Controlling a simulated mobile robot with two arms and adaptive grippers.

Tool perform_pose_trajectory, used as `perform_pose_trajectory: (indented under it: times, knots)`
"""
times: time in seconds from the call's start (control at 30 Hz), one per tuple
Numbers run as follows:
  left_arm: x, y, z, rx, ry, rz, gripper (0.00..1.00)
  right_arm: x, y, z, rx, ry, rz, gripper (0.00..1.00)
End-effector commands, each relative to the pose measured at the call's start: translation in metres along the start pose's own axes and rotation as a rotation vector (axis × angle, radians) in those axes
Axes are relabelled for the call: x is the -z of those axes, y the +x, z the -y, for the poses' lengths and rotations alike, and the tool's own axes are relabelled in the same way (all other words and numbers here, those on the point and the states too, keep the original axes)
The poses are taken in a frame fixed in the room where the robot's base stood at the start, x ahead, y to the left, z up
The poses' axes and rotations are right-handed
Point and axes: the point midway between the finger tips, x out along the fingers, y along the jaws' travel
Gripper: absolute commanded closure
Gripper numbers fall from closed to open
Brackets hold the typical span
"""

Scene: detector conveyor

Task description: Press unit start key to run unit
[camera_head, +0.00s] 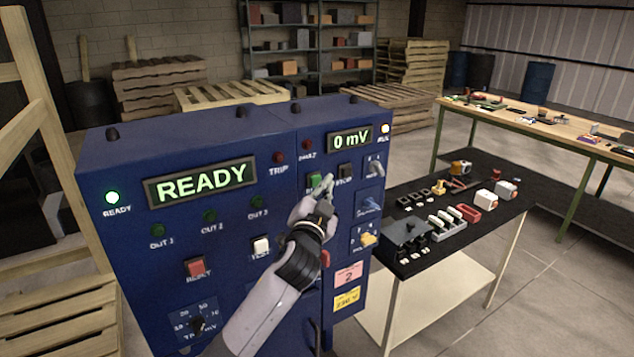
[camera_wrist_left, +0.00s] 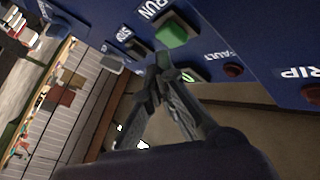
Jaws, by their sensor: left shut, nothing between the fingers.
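In the left wrist view the tips (camera_wrist_left: 160,65) appear just below the key. I cannot tell whether they touch it.
Other keys and switches crowd the panel, including a red RESET key (camera_head: 195,268) and a white TEST key (camera_head: 261,246). A dark-topped table (camera_head: 470,225) with parts stands right of the cabinet. A wooden workbench (camera_head: 560,136) is farther back. Open floor lies between them.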

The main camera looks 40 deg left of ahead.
Motion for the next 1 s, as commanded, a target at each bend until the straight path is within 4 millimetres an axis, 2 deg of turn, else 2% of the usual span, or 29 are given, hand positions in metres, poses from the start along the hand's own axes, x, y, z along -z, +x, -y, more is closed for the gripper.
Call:
perform_pose_trajectory:
  times: [0.23,0.7,1.0]
  knots:
    - [0.002,-0.003,-0.003,-0.001,-0.001,-0.001,1.0,0.0,0.0,0.0,0.0,0.0,0.0,0.68]
    - [0.024,-0.033,-0.024,-0.001,-0.001,0.0,1.0,0.0,-0.001,0.0,0.0,0.0,0.0,0.68]
    - [0.025,-0.035,-0.025,0.0,0.0,0.0,1.0,0.0,-0.001,0.0,0.0,0.0,0.0,0.68]
